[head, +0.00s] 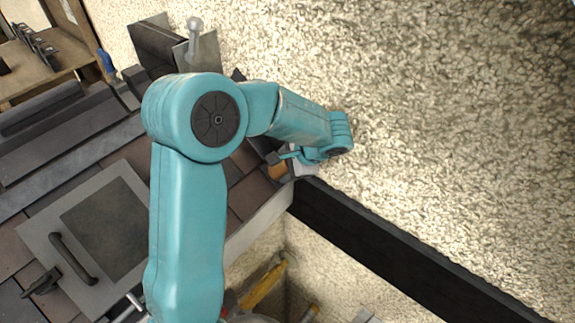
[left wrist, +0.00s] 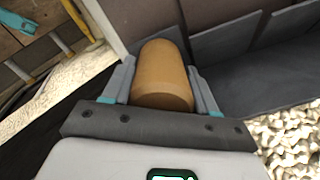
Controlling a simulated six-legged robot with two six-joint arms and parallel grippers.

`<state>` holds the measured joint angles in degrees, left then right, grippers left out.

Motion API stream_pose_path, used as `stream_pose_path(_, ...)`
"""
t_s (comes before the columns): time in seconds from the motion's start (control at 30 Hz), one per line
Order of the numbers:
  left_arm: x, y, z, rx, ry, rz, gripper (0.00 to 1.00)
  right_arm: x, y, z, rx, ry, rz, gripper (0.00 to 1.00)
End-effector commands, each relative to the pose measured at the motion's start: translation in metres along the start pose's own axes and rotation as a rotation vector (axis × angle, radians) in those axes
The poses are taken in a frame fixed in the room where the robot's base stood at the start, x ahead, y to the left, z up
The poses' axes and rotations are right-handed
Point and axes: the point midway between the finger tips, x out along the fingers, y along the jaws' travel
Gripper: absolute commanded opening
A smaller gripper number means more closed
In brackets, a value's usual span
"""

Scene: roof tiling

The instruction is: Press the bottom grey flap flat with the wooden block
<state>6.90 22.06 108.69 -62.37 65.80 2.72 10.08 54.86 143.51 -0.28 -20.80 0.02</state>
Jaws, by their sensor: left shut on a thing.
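My left gripper (head: 287,160) is at the lower roof corner beside the pebbled wall. It is shut on the wooden block (head: 277,172), a brown piece with a rounded top. In the left wrist view the block (left wrist: 163,72) sits between the two grey fingers of the left gripper (left wrist: 163,85). Grey sheets (left wrist: 226,42) stand beyond the block in the left wrist view. I cannot tell whether the block touches the flap. My right gripper is out of view.
A roof hatch (head: 103,225) with a handle lies among the tiles at left. Upright grey sheets (head: 200,55) stand at the top of the roof by the wall. A dark beam (head: 390,250) runs along the wall at lower right. A wooden shelf (head: 45,60) is at upper left.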

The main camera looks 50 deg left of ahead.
Motion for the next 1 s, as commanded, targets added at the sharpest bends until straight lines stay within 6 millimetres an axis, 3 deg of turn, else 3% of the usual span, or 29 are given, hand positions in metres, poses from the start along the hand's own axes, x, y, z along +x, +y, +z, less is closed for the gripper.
stream_pose_path(0.43,0.0,-0.001,0.0,0.0,0.001,-0.001,0.27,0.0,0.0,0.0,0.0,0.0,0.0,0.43)
stream_pose_path(1.0,-0.051,-0.002,0.001,0.0,0.002,-0.001,0.27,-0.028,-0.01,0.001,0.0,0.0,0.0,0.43)
